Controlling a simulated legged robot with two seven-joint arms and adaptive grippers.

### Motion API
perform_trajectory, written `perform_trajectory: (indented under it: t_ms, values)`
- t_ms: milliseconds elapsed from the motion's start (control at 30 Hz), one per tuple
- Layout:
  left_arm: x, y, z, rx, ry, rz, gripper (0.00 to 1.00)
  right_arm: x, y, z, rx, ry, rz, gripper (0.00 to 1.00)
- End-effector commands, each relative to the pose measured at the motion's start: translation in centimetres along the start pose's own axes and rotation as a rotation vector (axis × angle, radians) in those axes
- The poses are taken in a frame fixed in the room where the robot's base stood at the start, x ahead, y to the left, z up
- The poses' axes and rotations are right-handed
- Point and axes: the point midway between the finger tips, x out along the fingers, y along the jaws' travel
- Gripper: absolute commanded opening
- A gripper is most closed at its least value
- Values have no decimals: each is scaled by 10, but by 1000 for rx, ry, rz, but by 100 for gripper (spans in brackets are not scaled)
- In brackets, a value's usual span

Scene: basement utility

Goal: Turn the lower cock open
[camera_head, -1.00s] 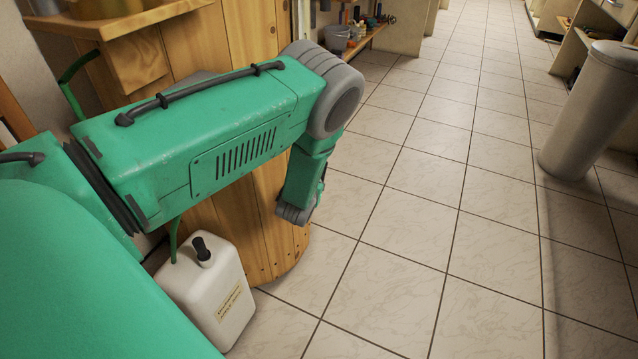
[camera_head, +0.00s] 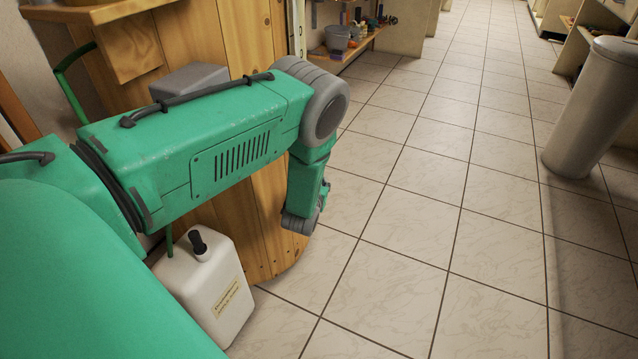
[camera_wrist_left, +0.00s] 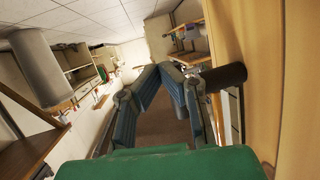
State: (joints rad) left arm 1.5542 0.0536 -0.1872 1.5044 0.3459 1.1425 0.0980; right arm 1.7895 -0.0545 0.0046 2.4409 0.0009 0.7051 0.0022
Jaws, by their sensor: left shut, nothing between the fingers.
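In the left wrist view my left gripper (camera_wrist_left: 160,72) is shut and empty, its two fingers meeting at the tips. A dark, round-ended cylinder (camera_wrist_left: 223,77) stands just right of the right finger, close to a wooden face (camera_wrist_left: 297,85); it may be part of a cock, but I cannot tell. Whether the finger touches it is unclear. In the head view my left arm reaches across the wooden body (camera_head: 262,215) and bends down at its right side. The gripper itself is hidden there, and no cock can be made out. My right gripper is not in view.
A white canister (camera_head: 215,290) with a black cap stands on the floor beside the wooden body. A grey bin (camera_head: 590,110) stands at the right. Shelves with a bucket (camera_head: 337,40) are at the back. The tiled floor (camera_head: 420,220) between is clear.

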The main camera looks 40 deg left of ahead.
Motion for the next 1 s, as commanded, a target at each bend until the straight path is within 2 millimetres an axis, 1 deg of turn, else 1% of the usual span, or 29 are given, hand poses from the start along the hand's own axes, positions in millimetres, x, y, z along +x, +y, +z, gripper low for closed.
perform_trajectory:
  t_ms: [367, 767, 1000]
  values:
    - [4, -4, 4, -6, -4, 0, 0, 1, 0, 0, 0, 0, 0, 40]
    - [2, -1, 1, -2, 0, 1, 0, 0, 0, 0, 0, 0, 0, 40]
    - [0, -3, -8, -4, -2, 0, 0, -9, 0, 0, 0, 0, 0, 40]
